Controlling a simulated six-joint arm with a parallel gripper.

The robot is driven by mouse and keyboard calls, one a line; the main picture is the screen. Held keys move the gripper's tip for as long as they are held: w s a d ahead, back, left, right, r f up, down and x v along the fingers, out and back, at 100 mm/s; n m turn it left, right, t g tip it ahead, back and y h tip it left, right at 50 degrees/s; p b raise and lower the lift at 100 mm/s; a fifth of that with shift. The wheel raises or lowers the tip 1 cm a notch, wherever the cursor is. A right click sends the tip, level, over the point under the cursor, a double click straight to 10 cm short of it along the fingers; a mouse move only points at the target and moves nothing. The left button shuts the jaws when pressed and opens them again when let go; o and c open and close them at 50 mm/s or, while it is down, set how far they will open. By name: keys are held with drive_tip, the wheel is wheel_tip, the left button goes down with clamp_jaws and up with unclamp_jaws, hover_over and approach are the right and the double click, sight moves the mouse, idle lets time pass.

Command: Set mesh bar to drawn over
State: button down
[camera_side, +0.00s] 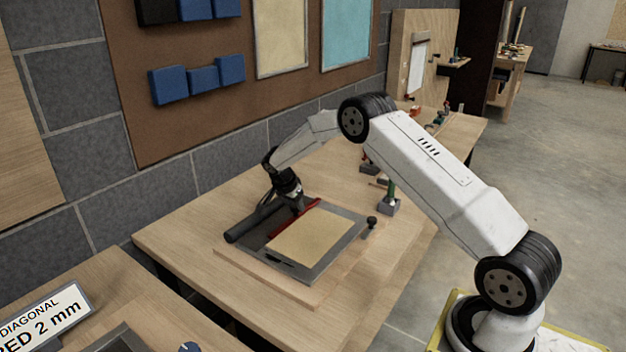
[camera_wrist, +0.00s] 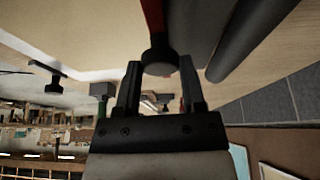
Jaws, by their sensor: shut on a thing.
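The mesh bar looks to be the thin red bar (camera_side: 310,217), lying across the left part of a grey frame (camera_side: 322,266) around a tan panel (camera_side: 309,237). A dark roll (camera_side: 246,225) lies along the frame's left side, close to the bar. My gripper (camera_side: 297,206) is low at the far part of the bar and shut on its black knob. In the wrist view my gripper (camera_wrist: 160,70) has one finger on each side of the knob (camera_wrist: 160,58), with the red bar (camera_wrist: 153,18) running on from it. The dark roll (camera_wrist: 245,38) shows beside it.
The frame rests on a wooden board (camera_side: 265,277) on the bench (camera_side: 180,235). A black knob (camera_side: 371,222) stands at the frame's right edge. A green-handled tool in a grey block (camera_side: 388,206) stands behind. A block wall (camera_side: 225,165) runs along the bench's back.

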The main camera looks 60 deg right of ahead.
drive_tip(key=s, duration=1.7)
drive_tip(key=shift+s, duration=0.35)
drive_tip(key=shift+c, duration=0.9)
unclamp_jaws()
drive_tip(key=v, duration=0.8)
drive_tip(key=shift+a, duration=0.1)
